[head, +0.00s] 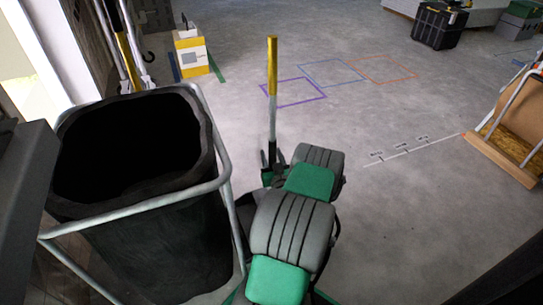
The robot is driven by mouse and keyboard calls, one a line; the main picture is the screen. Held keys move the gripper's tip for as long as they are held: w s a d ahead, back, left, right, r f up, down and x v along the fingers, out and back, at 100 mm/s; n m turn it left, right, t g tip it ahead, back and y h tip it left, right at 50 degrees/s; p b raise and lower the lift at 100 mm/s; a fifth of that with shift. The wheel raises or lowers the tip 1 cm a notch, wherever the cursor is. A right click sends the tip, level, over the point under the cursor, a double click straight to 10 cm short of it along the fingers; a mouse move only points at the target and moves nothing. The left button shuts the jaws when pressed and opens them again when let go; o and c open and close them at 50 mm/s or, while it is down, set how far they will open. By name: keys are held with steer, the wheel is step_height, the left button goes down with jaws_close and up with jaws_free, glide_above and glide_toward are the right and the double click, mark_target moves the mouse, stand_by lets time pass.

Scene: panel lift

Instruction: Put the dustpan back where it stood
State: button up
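The dustpan's long upright handle (272,95) has a yellow grip on top and a grey pole below. It rises just beyond my green and grey arm, near the middle of the head view. My gripper (269,163) is a small dark shape at the lower end of the visible pole and appears shut on it. My arm hides most of the gripper and the pan itself, so I cannot tell whether the pan touches the floor. Purple (296,92), blue (332,73) and orange (380,69) outlines are marked on the floor beyond; the handle overlaps the purple one's left edge.
A large black bin bag in a metal-framed cart (140,200) stands close on the left. A yellow and white box (191,55) is behind it. A black crate (438,26) stands at the back right, a wooden-framed item (510,130) at right. The middle floor is clear.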

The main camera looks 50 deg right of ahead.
steer(key=shift+o, duration=0.3)
steer(key=shift+r, duration=0.25)
steer(key=v, duration=1.2)
steer(key=shift+f, duration=0.2)
